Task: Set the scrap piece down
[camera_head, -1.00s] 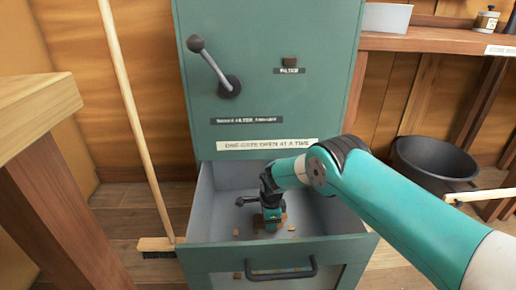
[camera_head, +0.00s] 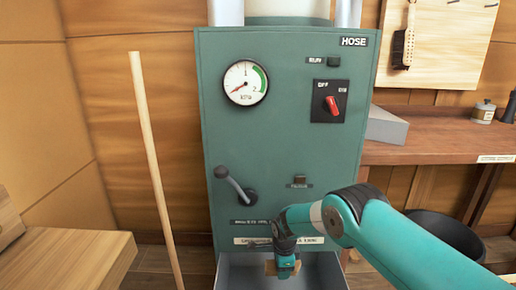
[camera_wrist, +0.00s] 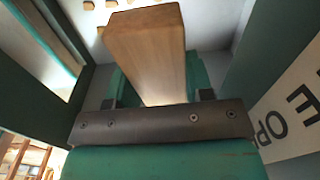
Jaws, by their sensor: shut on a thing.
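The scrap piece (camera_wrist: 146,48) is a plain brown wooden block. My gripper (camera_head: 285,270) is shut on it, and the block sticks out past the jaws in the wrist view. In the head view a little of the scrap piece (camera_head: 270,267) shows beside the jaws. My gripper is over the open grey drawer (camera_head: 236,272) at the foot of the green cabinet, just below the label strip. The drawer's front is out of the head view. The wrist view shows several small wood bits on a pale surface beyond the block.
The green cabinet (camera_head: 285,130) carries a gauge (camera_head: 246,82), a red switch (camera_head: 332,105) and a lever (camera_head: 235,186). A broom handle (camera_head: 158,170) stands left. A wooden bench (camera_head: 70,258) is at lower left. A shelf (camera_head: 440,151) and black tub (camera_head: 445,236) are at right.

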